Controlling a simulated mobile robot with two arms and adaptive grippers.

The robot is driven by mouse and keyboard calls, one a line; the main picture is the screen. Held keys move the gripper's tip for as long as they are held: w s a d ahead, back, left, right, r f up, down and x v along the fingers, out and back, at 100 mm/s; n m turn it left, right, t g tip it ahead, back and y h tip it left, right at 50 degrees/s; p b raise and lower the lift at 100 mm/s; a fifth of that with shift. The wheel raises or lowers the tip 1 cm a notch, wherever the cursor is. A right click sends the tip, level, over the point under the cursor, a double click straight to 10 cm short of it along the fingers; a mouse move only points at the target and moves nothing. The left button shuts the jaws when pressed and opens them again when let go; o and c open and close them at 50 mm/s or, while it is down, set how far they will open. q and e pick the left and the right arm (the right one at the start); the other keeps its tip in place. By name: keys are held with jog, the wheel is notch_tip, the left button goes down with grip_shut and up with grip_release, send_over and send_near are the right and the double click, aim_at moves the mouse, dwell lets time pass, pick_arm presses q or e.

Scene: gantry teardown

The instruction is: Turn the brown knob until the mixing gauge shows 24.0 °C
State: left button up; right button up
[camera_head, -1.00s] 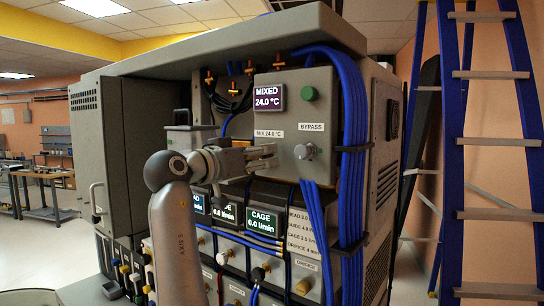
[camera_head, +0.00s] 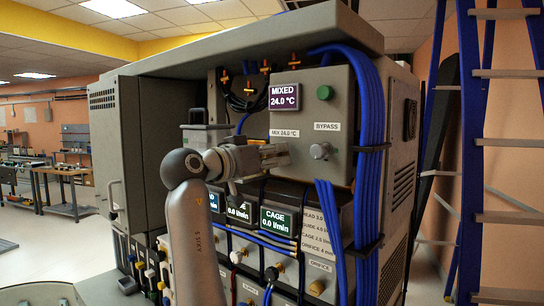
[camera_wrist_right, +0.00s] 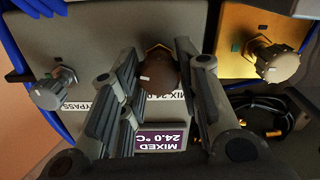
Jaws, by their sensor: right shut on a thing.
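The mixing gauge (camera_head: 283,97) reads MIXED 24.0 °C on the grey control box; it also shows upside down in the right wrist view (camera_wrist_right: 162,137). The brown knob (camera_wrist_right: 159,70) sits between the fingers of my right gripper (camera_wrist_right: 158,72) in the right wrist view, with a small white mark on its face. My right gripper (camera_head: 279,155) reaches the front of the box in the head view and hides the knob there. It is shut on the knob. A MIX 24.0 °C label (camera_head: 284,133) is just above it. My left gripper is not in view.
The grey BYPASS knob (camera_head: 319,150) is close to the right of my gripper. Blue hoses (camera_head: 369,150) run down the box's right side. CAGE (camera_head: 279,220) and other flow displays sit below. A blue ladder (camera_head: 468,150) stands at the right.

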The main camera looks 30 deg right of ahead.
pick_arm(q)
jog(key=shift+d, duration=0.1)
pick_arm(e)
jog(key=o, duration=1)
jog(key=shift+d, duration=0.1)
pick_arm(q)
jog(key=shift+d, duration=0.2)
pick_arm(e)
jog(key=shift+a, duration=0.2)
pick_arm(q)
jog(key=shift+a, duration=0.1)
pick_arm(e)
jog(key=v, duration=0.7)
jog(key=shift+f, duration=0.1)
jog(key=shift+a, duration=0.1)
